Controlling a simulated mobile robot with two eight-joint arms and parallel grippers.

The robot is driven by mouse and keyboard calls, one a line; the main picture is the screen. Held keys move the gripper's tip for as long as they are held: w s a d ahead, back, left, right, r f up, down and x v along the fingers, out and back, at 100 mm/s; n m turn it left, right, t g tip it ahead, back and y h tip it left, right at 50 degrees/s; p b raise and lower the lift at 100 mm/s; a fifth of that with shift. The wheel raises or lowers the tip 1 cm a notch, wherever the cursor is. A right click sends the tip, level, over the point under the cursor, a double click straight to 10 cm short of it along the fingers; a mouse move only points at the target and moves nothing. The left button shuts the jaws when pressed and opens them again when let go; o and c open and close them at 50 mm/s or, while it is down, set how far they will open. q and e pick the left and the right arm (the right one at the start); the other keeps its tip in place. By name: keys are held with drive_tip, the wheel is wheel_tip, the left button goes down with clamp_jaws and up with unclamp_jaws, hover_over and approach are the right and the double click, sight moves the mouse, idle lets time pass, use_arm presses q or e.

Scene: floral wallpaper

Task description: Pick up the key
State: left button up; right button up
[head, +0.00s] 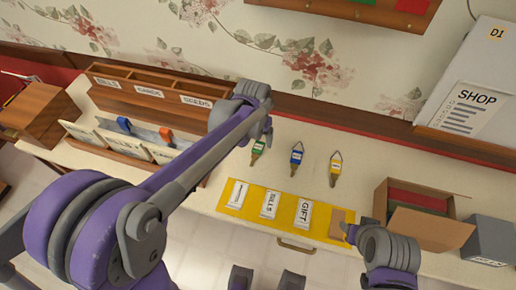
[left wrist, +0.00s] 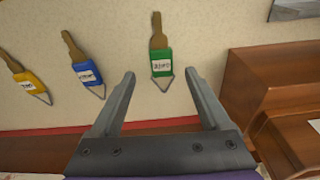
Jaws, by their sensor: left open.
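Three keys with coloured tags lie in a row on the cream counter: one with a green tag (head: 258,148), one with a blue tag (head: 296,157) and one with a yellow tag (head: 335,168). My left gripper (head: 264,132) is by the green-tagged key. In the left wrist view its jaws (left wrist: 162,76) are open and empty, and the green-tagged key (left wrist: 161,62) shows ahead, between the fingertips' lines. The blue-tagged key (left wrist: 85,75) and yellow-tagged key (left wrist: 29,83) are to its left there. My right gripper (head: 349,230) is at the counter's front edge, its jaws unclear.
A yellow mat (head: 233,206) with labelled papers lies at the counter's front. An open cardboard box (head: 428,228) and a grey box (head: 489,240) stand at right. A wooden sorter (head: 150,100) stands at back left, with a card rack before it.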

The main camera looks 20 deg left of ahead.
sight(258, 147)
use_arm(q)
drive_tip(key=f, duration=0.3)
drive_tip(key=w+f, duration=0.1)
drive_tip(key=shift+a+f, duration=0.1)
drive_tip(key=shift+f, duration=0.3)
clamp_jaws()
